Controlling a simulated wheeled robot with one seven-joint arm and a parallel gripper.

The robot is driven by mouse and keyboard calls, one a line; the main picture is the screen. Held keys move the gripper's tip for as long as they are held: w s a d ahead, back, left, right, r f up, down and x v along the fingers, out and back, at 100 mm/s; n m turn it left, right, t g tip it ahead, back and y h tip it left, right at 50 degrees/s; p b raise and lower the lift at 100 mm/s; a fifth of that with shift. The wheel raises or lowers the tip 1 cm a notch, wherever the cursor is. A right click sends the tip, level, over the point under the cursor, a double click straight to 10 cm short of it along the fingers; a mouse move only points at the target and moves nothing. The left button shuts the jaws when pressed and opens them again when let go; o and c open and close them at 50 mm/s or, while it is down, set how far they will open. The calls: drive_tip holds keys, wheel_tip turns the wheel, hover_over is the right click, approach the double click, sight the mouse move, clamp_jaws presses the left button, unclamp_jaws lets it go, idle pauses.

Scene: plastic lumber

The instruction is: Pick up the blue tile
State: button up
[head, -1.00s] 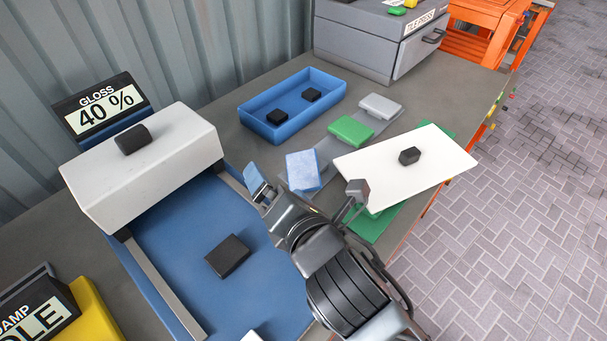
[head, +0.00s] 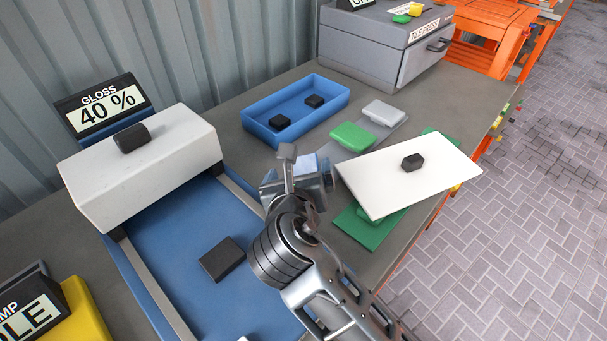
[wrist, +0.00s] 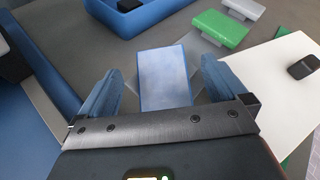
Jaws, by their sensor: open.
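The blue tile (wrist: 164,78) lies on a grey strip, between and just ahead of my open fingers in the wrist view. In the head view only its pale upper part (head: 311,162) shows behind my gripper, which hides the rest. My gripper (head: 294,168) is open and empty, close to the tile. In the wrist view its two blue-grey fingers (wrist: 160,88) stand to the left and right of the tile, with a gap visible on each side.
A green tile (head: 352,136) and a light grey tile (head: 384,112) lie further along the strip. A white board (head: 436,178) with a black block is close at right. A blue tray (head: 297,134) holding black blocks stands behind. A gloss machine (head: 145,165) is left.

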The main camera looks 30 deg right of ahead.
sight(301, 161)
drive_tip(key=x, duration=0.3)
drive_tip(key=shift+w+d, duration=0.1)
drive_tip(key=shift+w, duration=0.1)
drive_tip(key=c, duration=1.2)
drive_tip(key=shift+r, duration=0.1)
